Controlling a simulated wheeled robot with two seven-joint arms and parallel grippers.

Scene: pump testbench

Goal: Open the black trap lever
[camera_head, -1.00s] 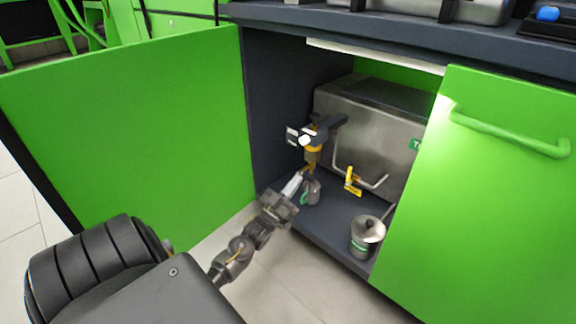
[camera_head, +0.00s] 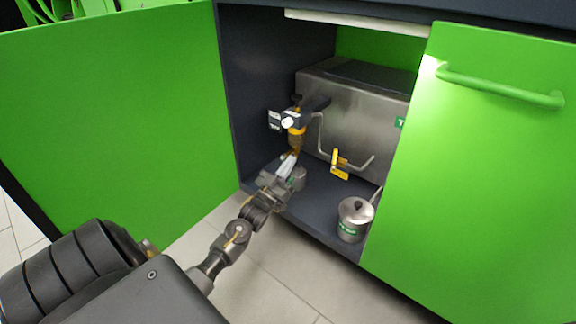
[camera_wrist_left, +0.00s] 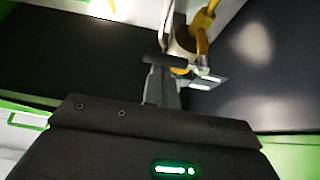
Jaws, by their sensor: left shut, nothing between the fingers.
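The trap is a brass-yellow valve body (camera_head: 296,138) on the front left of the steel tank inside the open cabinet. A black lever (camera_head: 316,104) sticks out at its top, beside a white round knob (camera_head: 288,122). My left gripper (camera_head: 292,156) is shut and empty, its light fingers pointing up just below the brass body; I cannot tell whether they touch it. In the left wrist view the fingers (camera_wrist_left: 166,88) rise towards yellow pipework (camera_wrist_left: 203,32). A short black bar (camera_wrist_left: 168,63) crosses near the tips there; I cannot tell whether it is the lever. My right gripper is not in view.
The steel tank (camera_head: 345,110) fills the cabinet's back. A yellow-handled valve (camera_head: 340,165) and a bent pipe sit right of the trap. A metal pot (camera_head: 354,220) stands on the cabinet floor. Green doors flank the opening, left (camera_head: 110,110) and right (camera_head: 480,170).

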